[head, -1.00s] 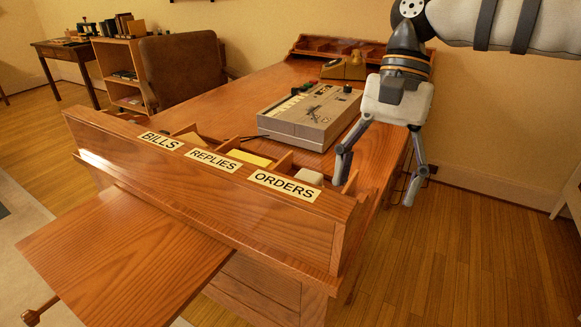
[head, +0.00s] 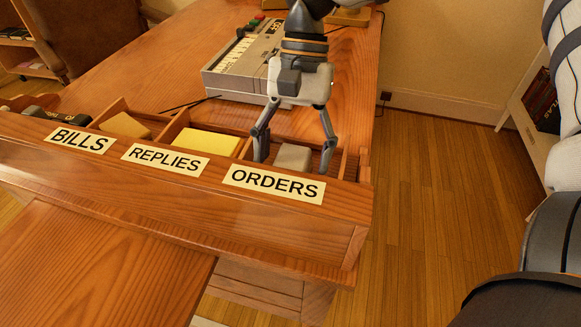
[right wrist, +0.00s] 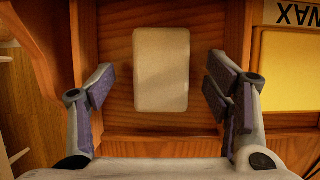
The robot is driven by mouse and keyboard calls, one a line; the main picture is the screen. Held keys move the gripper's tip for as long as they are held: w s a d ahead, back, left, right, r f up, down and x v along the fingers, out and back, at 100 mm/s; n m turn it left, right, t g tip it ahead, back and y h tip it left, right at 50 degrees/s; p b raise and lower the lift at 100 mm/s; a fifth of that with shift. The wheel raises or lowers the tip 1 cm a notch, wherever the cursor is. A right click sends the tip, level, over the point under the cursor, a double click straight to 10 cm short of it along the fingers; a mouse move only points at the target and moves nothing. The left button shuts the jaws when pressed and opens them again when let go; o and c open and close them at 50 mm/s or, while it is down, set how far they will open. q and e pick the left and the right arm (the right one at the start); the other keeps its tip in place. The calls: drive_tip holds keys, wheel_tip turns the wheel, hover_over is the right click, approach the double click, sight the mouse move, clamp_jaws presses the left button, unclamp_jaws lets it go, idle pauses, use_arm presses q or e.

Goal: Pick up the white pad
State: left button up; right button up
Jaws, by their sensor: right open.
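The white pad (head: 293,157) is a small off-white block in the compartment behind the ORDERS label (head: 274,184). In the right wrist view the white pad (right wrist: 162,69) lies on the wooden compartment floor, between and a little beyond my open fingers. My right gripper (head: 293,160) is open, with one finger on each side of the pad in the head view. In the right wrist view my right gripper (right wrist: 160,92) shows a gap between each finger and the pad. My left gripper is not in view.
A yellow pad (head: 206,142) lies in the REPLIES compartment, and a tan block (head: 125,125) in the BILLS compartment. Wooden dividers stand close on both sides of the pad. A beige machine (head: 238,70) stands on the desk behind. Open floor (head: 430,190) lies right.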

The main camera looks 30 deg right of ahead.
drive_tip(key=shift+x, duration=1.25)
drive_tip(key=shift+w, duration=0.1)
drive_tip(key=c, duration=1.2)
drive_tip(key=shift+c, duration=0.2)
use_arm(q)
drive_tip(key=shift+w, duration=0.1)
use_arm(e)
drive_tip(key=shift+r, duration=0.1)
drive_tip(key=shift+r, duration=0.4)
drive_tip(key=r, duration=0.3)
drive_tip(key=shift+w+a, duration=0.1)
drive_tip(key=shift+w, duration=0.2)
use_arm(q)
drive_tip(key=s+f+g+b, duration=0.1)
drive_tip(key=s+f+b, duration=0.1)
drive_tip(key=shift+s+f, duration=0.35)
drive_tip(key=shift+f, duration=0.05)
use_arm(e)
drive_tip(key=w+a+r, duration=0.7)
drive_tip(key=w+r, duration=0.2)
drive_tip(key=w, duration=0.2)
drive_tip(key=shift+w, duration=0.15)
